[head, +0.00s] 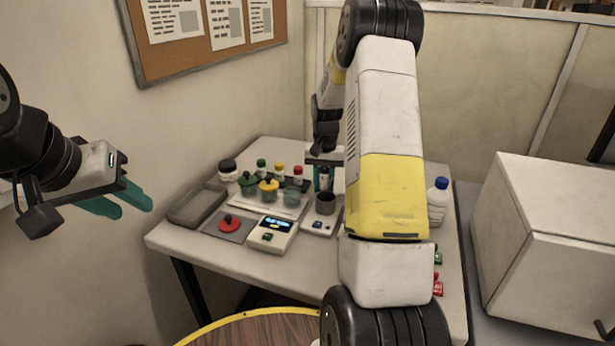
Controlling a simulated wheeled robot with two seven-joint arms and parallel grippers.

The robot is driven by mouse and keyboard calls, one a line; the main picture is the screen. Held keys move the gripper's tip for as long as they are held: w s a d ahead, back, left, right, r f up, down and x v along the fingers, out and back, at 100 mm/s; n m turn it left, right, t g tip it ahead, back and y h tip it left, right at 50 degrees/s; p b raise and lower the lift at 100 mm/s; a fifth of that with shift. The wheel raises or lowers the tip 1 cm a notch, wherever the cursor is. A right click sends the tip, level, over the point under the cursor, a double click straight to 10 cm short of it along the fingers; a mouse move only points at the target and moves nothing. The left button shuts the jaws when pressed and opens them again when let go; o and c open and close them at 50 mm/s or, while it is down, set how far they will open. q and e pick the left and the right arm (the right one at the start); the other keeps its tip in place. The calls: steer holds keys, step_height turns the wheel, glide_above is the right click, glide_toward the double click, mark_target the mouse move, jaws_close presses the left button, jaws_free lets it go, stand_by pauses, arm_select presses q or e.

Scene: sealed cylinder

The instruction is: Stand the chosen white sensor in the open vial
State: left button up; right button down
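My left gripper (122,205) is at the far left, off the table, with its two teal fingers apart and nothing between them. My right arm crosses the middle of the head view. Its gripper (322,182) points down over the table near a dark cup (325,204), partly hidden by my arm; its fingertips are too small and covered to read. A small clear greenish jar (291,196) without a visible cap stands on a pale tray; I cannot tell whether it is the open vial. I cannot make out a white sensor.
Vials with green, yellow and red caps stand at the table's back. A grey tray (197,206), a red knobbed piece (229,224) and a device with a lit display (271,234) are at the left. A blue-capped bottle (437,200) and a white cabinet (550,250) stand right.

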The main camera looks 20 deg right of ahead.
steer(key=shift+f, duration=0.15)
steer(key=c, duration=1.1)
jaws_free()
